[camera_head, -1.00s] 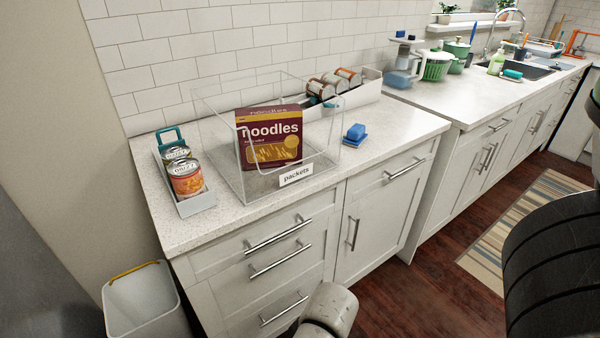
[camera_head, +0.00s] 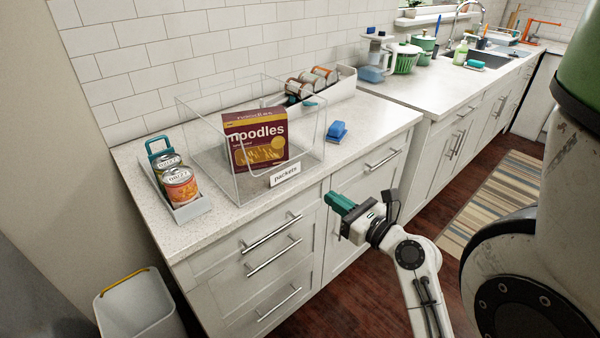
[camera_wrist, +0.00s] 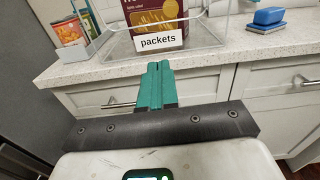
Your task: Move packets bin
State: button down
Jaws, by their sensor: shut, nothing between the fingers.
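The clear packets bin (camera_head: 205,150) stands on the counter and has a white label reading "packets" (camera_head: 285,175) on its front. A maroon and yellow noodles box (camera_head: 255,140) stands upright inside it. In the wrist view the label (camera_wrist: 158,40) is just beyond my fingertips, and the lower part of the noodles box (camera_wrist: 150,12) shows through the clear wall. My gripper (camera_head: 340,203) has green fingers, shut with nothing in them. It is in front of the cabinet, below and right of the bin, apart from it. The green fingers (camera_wrist: 156,80) point toward the bin's front in the wrist view.
A tray (camera_head: 190,212) with cans stands left of the bin. A white bin (camera_head: 345,82) with jars is behind it. Counter (camera_head: 375,125) right of the sponge is clear. Drawer handles (camera_head: 272,232) stick out below.

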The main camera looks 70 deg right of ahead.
aim_at(289, 166)
jog(key=x, duration=0.4)
jog(key=p+x, duration=0.1)
jog(key=x, duration=0.8)
jog(key=shift+w+d+r+p, duration=0.25)
jog(key=shift+d+r+p, duration=0.05)
jog(key=shift+d+p, duration=0.1)
